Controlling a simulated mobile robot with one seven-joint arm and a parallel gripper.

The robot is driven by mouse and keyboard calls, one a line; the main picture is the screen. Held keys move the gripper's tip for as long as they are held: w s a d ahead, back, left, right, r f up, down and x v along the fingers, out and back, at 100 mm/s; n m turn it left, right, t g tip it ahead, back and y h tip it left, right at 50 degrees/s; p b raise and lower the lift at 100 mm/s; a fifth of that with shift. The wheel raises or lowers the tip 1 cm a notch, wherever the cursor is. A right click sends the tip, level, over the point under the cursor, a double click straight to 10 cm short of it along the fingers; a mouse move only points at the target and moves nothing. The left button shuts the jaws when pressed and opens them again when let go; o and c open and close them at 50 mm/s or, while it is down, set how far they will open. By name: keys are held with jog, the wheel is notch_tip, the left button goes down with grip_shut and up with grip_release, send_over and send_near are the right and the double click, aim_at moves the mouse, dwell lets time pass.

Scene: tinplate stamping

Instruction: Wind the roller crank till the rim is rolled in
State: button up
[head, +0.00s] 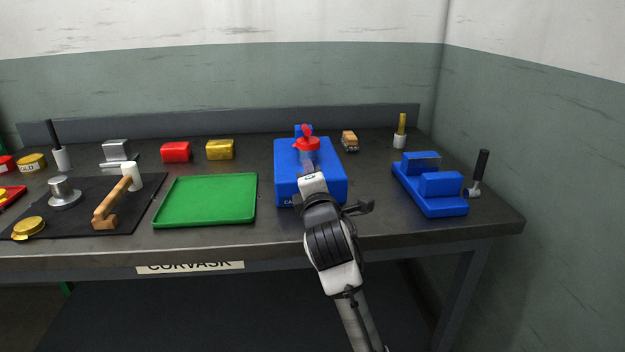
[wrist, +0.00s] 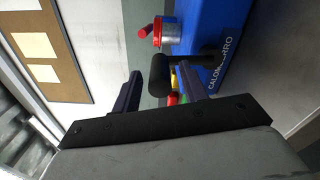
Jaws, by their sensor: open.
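The blue roller machine (head: 283,172) stands on the bench in the head view, with a red-rimmed tin (head: 307,145) and a red knob (head: 306,130) at its top. In the wrist view the machine's lettered blue side (wrist: 208,50), the tin (wrist: 168,34) and the red knob (wrist: 143,34) show again. The black crank handle (wrist: 159,76) appears between the spread fingers of my gripper (wrist: 158,82). The fingers are open, with visible space on both sides of the handle. My arm hides the machine's lower front in the head view.
A green tray (head: 205,200) lies left of the machine. A dark mat (head: 150,205) holds a mallet (head: 112,200). A second blue fixture (head: 430,205) and a black-handled tool (head: 479,175) stand at right. A small toy vehicle (head: 349,140) sits behind.

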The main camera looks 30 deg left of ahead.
jog(key=b+v, duration=0.9)
jog(key=v, duration=0.4)
jog(key=shift+s+d+b, duration=0.25)
jog(key=shift+s+b, duration=0.05)
jog(key=shift+b, duration=0.1)
